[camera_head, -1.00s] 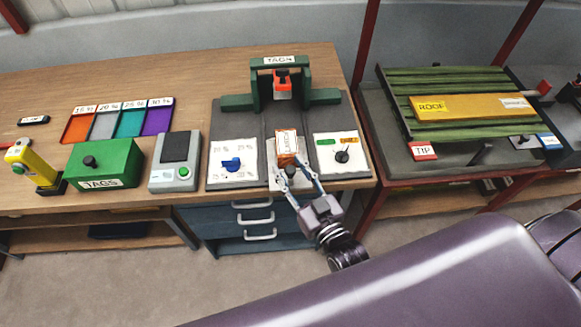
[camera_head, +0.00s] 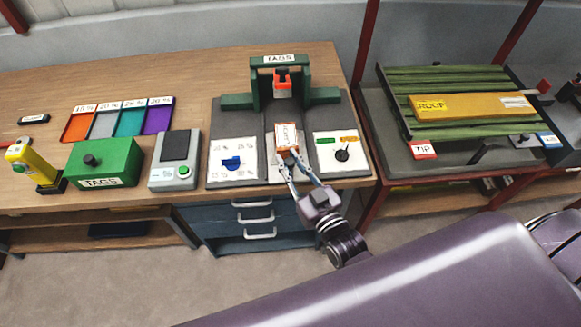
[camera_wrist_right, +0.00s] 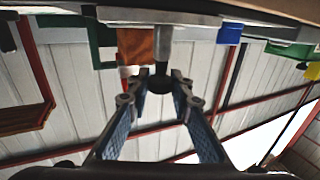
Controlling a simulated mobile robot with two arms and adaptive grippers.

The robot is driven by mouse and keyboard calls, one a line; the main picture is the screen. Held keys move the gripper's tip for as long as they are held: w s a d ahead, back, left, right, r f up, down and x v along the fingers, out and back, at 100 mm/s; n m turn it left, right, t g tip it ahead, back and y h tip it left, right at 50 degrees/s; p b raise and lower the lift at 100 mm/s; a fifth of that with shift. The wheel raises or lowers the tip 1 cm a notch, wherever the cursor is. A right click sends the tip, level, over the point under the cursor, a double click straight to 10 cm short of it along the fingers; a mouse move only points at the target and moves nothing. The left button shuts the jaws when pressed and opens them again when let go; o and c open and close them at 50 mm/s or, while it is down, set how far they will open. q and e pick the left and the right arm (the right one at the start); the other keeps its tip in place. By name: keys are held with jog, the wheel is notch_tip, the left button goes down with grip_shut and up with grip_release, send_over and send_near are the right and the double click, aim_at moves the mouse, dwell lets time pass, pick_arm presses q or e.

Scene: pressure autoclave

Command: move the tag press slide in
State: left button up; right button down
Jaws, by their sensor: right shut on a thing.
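The tag press (camera_head: 277,60) is a green frame labelled TAGS, with a red and black press head (camera_head: 283,80) under its top bar. Its grey slide (camera_head: 282,172) runs in a channel in front of the frame. An orange-brown block (camera_head: 287,140) with a white label sits on the slide, in front of the press head and apart from it. My right gripper (camera_head: 287,160) is shut at the slide's front end. In the right wrist view, its fingers close around a dark round knob (camera_wrist_right: 156,84). My left gripper is not in view.
White dial panels flank the channel, with a blue knob (camera_head: 231,162) on the left and a black knob (camera_head: 342,155) on the right. Farther left stand a grey device (camera_head: 175,160) and a green TAGS box (camera_head: 105,163). The channel between block and press head looks clear.

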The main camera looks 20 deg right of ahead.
aim_at(288, 146)
jog(key=w, duration=0.2)
jog(key=w+d, duration=0.1)
jog(key=w, duration=0.3)
jog(key=shift+w+d+b, duration=0.15)
jog(key=shift+d+b, duration=0.1)
jog(key=shift+b, duration=0.15)
jog(key=c, duration=1.7)
grip_release()
jog(key=shift+c, duration=0.2)
jog(key=shift+s, duration=0.2)
jog(key=s+d, duration=0.1)
jog(key=s, duration=1)
jog(key=shift+s+d, duration=0.3)
jog(key=shift+d, duration=0.1)
jog(key=shift+o, duration=0.3)
